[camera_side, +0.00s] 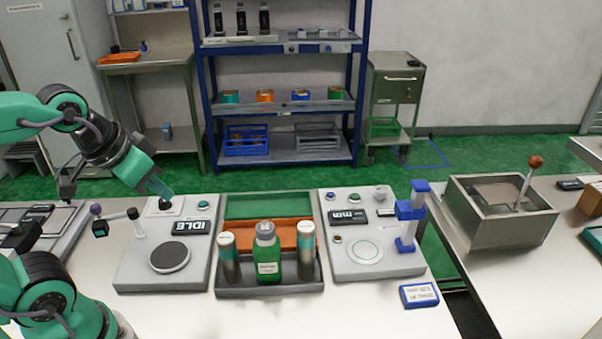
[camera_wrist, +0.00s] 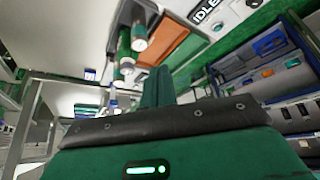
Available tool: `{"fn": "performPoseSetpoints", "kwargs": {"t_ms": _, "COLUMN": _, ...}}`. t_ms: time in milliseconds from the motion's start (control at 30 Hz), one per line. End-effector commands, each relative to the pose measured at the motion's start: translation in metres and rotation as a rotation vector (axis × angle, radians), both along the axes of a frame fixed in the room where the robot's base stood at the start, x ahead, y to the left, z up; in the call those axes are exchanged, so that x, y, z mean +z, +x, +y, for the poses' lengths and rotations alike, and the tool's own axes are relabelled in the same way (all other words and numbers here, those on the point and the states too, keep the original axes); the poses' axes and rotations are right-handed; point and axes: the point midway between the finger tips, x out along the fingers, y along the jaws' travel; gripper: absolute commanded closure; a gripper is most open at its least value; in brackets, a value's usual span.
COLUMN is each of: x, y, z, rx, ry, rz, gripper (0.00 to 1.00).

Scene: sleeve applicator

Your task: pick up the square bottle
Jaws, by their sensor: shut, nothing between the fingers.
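The green square bottle (camera_side: 268,268) with a grey cap and white label stands upright in a dark tray (camera_side: 268,291) in the side view. A dark cylinder with a pale top (camera_side: 229,262) stands on its left and a similar cylinder (camera_side: 306,254) on its right. My gripper (camera_side: 160,192) is shut and empty, up and to the left of the bottle, over the back of the IDLE device. In the wrist view, the shut green fingers (camera_wrist: 156,88) show at the middle; the tray items are small and partly hidden beyond them.
The grey IDLE device (camera_side: 134,270) with a round dark pad lies left of the tray. Another device (camera_side: 376,271) with a blue clamp (camera_side: 410,212) stands right of it. Green and orange bins (camera_side: 270,205) lie behind the bottle. The white table in front is clear.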

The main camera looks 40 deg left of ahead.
Motion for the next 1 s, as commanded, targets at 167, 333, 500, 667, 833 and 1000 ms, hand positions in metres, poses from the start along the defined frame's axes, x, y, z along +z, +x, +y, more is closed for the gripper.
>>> {"fn": "performPoseSetpoints", "kwargs": {"t_ms": 167, "x": 0.0000, "y": 0.0000, "z": 0.0000, "rx": 0.000, "ry": 0.000, "rz": 0.000, "gripper": 1.00}}
{"fn": "performPoseSetpoints", "kwargs": {"t_ms": 333, "x": 0.0000, "y": 0.0000, "z": 0.0000, "rx": 0.000, "ry": 0.000, "rz": 0.000, "gripper": 1.00}}
{"fn": "performPoseSetpoints", "kwargs": {"t_ms": 500, "x": 0.0000, "y": 0.0000, "z": 0.0000, "rx": 0.000, "ry": 0.000, "rz": 0.000, "gripper": 0.96}}
{"fn": "performPoseSetpoints", "kwargs": {"t_ms": 667, "x": 0.0000, "y": 0.0000, "z": 0.0000, "rx": 0.000, "ry": 0.000, "rz": 0.000, "gripper": 0.65}}
{"fn": "performPoseSetpoints", "kwargs": {"t_ms": 833, "x": 0.0000, "y": 0.0000, "z": 0.0000, "rx": 0.000, "ry": 0.000, "rz": 0.000, "gripper": 0.39}}
{"fn": "performPoseSetpoints", "kwargs": {"t_ms": 1000, "x": 0.0000, "y": 0.0000, "z": 0.0000, "rx": 0.000, "ry": 0.000, "rz": 0.000, "gripper": 0.39}}
